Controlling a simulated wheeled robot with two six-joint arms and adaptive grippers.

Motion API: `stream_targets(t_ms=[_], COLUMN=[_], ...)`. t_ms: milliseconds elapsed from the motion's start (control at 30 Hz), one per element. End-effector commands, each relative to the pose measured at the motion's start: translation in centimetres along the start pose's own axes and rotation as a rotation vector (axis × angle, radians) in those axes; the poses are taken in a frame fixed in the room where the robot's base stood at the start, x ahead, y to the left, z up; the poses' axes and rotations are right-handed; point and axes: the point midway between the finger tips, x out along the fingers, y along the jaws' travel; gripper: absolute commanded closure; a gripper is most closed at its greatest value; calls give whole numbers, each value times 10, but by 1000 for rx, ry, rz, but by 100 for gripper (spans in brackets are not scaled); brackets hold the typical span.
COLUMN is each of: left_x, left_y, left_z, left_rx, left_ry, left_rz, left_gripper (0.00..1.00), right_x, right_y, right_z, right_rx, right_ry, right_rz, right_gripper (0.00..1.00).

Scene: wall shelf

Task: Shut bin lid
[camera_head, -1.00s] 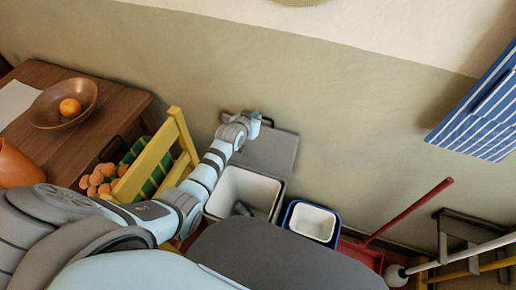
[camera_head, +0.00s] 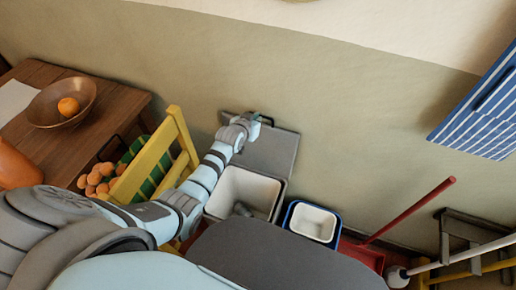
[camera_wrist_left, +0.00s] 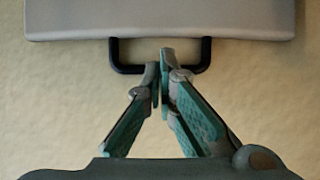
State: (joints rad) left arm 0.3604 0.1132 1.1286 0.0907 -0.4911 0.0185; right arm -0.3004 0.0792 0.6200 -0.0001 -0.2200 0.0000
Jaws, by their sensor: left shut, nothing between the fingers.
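The grey bin lid (camera_head: 272,153) stands open against the wall behind the bin in the head view. The bin (camera_head: 277,200) has a white inside and a grey object (camera_head: 241,210) in it. In the left wrist view the lid (camera_wrist_left: 200,20) fills the top edge, with a black handle (camera_wrist_left: 119,57) below it. My left gripper (camera_wrist_left: 160,62) is shut with its fingertips at the handle's opening, overlapping the middle of its bar. I cannot tell whether they touch it. In the head view my left gripper (camera_head: 255,119) is at the lid's upper edge. My right gripper is not in view.
A smaller blue-rimmed bin (camera_head: 313,222) stands to the right. A yellow chair (camera_head: 150,160) and a wooden table (camera_head: 95,88) with a copper bowl (camera_head: 62,102) are at the left.

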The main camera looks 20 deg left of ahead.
Motion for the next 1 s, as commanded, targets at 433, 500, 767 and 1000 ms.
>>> stream_targets(t_ms=[433,500,767,1000], left_x=[4,5,7,6], left_y=[0,0,0,0], left_z=[6,7,11,12], left_rx=[0,0,0,0], left_ry=[-1,-1,-1,-2], left_rz=[0,0,0,0], left_gripper=[100,100,100,100], right_x=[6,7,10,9], right_y=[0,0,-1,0], right_z=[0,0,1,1], right_rx=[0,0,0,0], right_ry=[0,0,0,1], right_rz=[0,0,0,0], right_gripper=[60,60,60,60])
